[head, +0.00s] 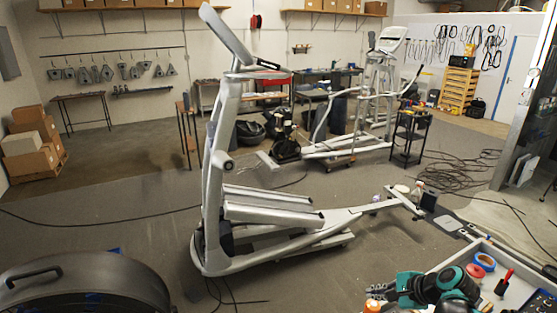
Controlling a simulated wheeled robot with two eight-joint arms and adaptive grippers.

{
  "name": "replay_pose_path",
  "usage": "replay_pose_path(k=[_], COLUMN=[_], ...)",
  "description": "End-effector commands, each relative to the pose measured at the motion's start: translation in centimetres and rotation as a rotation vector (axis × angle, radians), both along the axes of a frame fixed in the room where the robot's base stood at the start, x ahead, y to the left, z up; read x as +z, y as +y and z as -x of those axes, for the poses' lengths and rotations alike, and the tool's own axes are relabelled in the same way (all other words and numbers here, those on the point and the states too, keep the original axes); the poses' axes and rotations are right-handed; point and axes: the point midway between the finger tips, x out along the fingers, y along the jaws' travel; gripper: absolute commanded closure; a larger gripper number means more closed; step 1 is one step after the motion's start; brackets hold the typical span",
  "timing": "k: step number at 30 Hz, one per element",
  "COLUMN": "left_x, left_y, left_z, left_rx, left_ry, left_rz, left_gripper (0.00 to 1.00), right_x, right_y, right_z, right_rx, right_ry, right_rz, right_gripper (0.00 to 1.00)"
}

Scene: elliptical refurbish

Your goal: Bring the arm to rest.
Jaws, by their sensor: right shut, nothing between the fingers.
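My right gripper (376,290) is at the bottom right of the head view, in front of the grey tray (436,265). Its dark fingers point left and are shut, with nothing seen between them. The teal and black parts behind the fingers partly hide the tray. My left gripper is not in view. A grey and white elliptical trainer (215,190) stands on the floor in the middle, left of and beyond my right gripper and apart from it.
The tray holds tape rolls (484,261) and a red-handled tool (507,277). A dark rounded object with a handle (85,285) fills the bottom left. Cables (460,170) lie on the floor at right. A second trainer (345,147) stands behind. Floor at left is mostly clear.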

Motion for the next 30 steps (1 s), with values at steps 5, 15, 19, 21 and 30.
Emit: replay_pose_path(k=[5,15,19,21,30], left_x=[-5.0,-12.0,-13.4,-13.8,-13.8], left_y=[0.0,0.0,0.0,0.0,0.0], left_z=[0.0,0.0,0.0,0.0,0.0], left_rx=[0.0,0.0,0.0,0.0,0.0], left_ry=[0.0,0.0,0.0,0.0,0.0], left_rz=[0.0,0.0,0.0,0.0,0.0], left_gripper=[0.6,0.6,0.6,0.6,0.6], right_x=[-3.4,-9.7,-11.3,-11.7,-11.8], right_y=[6.2,12.3,12.9,13.1,13.1], right_z=[4.3,13.5,15.3,15.8,16.2], right_rx=[0.302,0.954,1.12,1.173,1.215], right_ry=[-0.059,-0.228,-0.277,-0.293,-0.304], right_rz=[0.329,0.987,1.148,1.201,1.245], right_gripper=[1.0,1.0,1.0,1.0,1.0])
